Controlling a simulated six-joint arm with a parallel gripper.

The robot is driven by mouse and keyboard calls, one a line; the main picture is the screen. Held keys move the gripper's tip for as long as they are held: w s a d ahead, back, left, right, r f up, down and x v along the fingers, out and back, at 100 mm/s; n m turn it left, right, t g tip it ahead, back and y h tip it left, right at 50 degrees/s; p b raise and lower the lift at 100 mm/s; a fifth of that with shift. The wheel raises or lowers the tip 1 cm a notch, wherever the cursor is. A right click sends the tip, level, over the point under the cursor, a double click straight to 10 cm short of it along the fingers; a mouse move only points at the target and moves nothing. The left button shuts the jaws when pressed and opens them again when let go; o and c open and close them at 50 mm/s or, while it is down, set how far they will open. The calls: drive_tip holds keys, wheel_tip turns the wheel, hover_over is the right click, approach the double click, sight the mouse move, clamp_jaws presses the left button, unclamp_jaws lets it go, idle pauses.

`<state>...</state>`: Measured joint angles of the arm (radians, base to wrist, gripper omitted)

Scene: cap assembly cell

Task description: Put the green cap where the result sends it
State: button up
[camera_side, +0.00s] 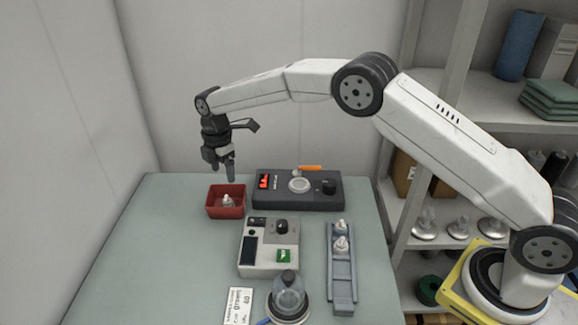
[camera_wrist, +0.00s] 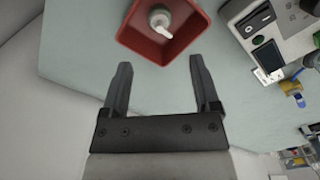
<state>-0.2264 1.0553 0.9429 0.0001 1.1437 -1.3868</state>
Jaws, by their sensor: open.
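My gripper (camera_side: 223,170) is open and empty, pointing down just above the red bin (camera_side: 227,213). In the wrist view the open fingers (camera_wrist: 159,66) lie beside the bin's near edge. A pale, whitish cap-like piece (camera_side: 228,201) sits inside the bin, and it also shows in the wrist view (camera_wrist: 160,19). Two similar pale pieces (camera_side: 341,244) stand in the grey rail (camera_side: 343,285).
A dark scale (camera_side: 318,201) with a red display, a round pan and an orange item stands behind the tester. Shelves (camera_side: 500,120) stand at right. The table's left side is clear.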

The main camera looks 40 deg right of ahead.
drive_tip(key=shift+r, duration=1.3)
drive_tip(key=shift+d, duration=0.1)
drive_tip(key=s+d+m+t, duration=0.1)
drive_tip(key=s+d+m, duration=0.3)
drive_tip(key=s, duration=0.6)
drive_tip(key=s+d+m, duration=0.5)
drive_tip(key=s+m, duration=0.3)
drive_tip(key=s, duration=0.3)
drive_tip(key=s+d+m+t, duration=0.1)
drive_tip(key=s+d+m, duration=0.3)
drive_tip(key=s, duration=0.6)
drive_tip(key=shift+s+d+r+m+t, duration=0.35)
drive_tip(key=shift+r+m, duration=0.1)
drive_tip(key=shift+m, duration=0.75)
